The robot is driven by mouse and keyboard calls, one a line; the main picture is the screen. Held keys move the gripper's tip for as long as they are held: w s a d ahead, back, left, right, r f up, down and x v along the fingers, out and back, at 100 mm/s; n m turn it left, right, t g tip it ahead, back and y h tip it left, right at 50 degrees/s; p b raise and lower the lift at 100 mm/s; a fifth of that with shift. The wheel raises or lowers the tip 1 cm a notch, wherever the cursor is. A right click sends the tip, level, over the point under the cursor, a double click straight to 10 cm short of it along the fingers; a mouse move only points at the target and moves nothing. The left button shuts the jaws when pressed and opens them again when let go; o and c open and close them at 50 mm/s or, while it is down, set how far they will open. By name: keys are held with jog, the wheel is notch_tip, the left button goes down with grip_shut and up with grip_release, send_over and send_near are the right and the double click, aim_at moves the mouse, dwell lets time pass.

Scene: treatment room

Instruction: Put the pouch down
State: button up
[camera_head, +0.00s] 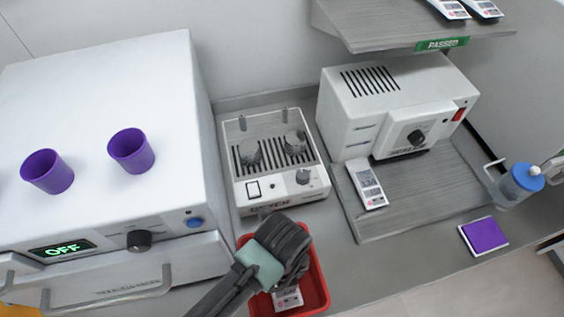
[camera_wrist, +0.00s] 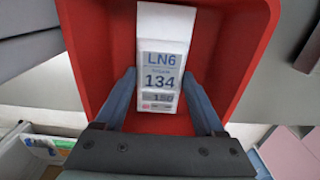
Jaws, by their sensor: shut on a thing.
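The pouch (camera_wrist: 162,75) is white with a label reading "LN6" and "134". In the wrist view it is between the two fingers of my gripper (camera_wrist: 165,95), which is shut on it. The pouch is over or inside a red tray (camera_wrist: 88,50); I cannot tell whether it touches the tray floor. In the head view the red tray (camera_head: 318,285) is at the counter's front edge, and my gripper (camera_head: 287,285) covers much of it. The lower part of the pouch (camera_head: 288,298) shows below my gripper.
A dryer (camera_head: 275,190) stands just behind the tray. A white machine (camera_head: 100,80) with two purple cups on top is at left. A sealer (camera_head: 380,120) stands at right, with another pouch (camera_head: 367,184) on the board before it. A purple pad (camera_head: 484,236) and a blue-lidded container (camera_head: 520,180) are farther right.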

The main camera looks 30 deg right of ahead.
jog(key=shift+f, duration=0.1)
jog(key=shift+f, duration=0.15)
jog(key=o, duration=1.3)
jog(key=shift+r, duration=0.2)
notch_tip(320, 180, up, 12)
jog(key=shift+r, duration=0.1)
jog(key=shift+w+d, duration=0.1)
